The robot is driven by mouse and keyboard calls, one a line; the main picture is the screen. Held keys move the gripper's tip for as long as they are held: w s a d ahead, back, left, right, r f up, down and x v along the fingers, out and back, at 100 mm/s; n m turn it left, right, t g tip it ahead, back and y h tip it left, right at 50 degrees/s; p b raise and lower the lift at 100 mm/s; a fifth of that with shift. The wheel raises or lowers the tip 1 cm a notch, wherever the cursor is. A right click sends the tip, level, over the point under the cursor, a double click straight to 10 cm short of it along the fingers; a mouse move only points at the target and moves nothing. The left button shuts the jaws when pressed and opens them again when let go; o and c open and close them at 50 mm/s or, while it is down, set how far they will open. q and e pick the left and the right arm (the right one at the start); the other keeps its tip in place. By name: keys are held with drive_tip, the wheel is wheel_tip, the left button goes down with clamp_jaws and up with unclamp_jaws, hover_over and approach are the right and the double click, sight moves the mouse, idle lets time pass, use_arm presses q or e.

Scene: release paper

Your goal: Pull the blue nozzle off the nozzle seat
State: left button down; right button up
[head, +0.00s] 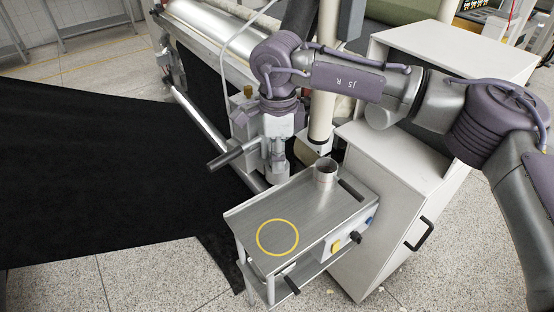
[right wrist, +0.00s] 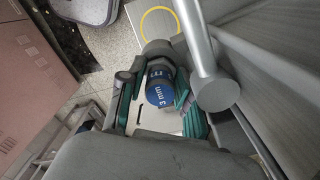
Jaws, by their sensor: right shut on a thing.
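The blue nozzle (right wrist: 160,93), with white "3 mm" lettering, shows in the right wrist view between the teal-padded fingers of my right gripper (head: 277,172). The gripper is shut on it. In the head view the nozzle is hidden behind the gripper, beside the machine's end. A grey rounded part (right wrist: 158,50) lies right against the nozzle's far end; I cannot tell whether this is the nozzle seat or whether the nozzle is still attached. My left gripper is in neither view.
A small metal cart (head: 300,212) with a yellow ring marking stands just in front of my right gripper, with a metal cup (head: 325,174) at its back. A white cabinet (head: 385,190) stands to the right. Black sheet (head: 100,170) spreads at left. A grey post (right wrist: 205,65) stands close beside the fingers.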

drive_tip(key=shift+r, duration=0.15)
clamp_jaws()
drive_tip(key=shift+r+p, duration=0.6)
drive_tip(key=shift+r, duration=0.45)
drive_tip(key=shift+r+p, duration=0.6)
drive_tip(key=shift+r, duration=0.75)
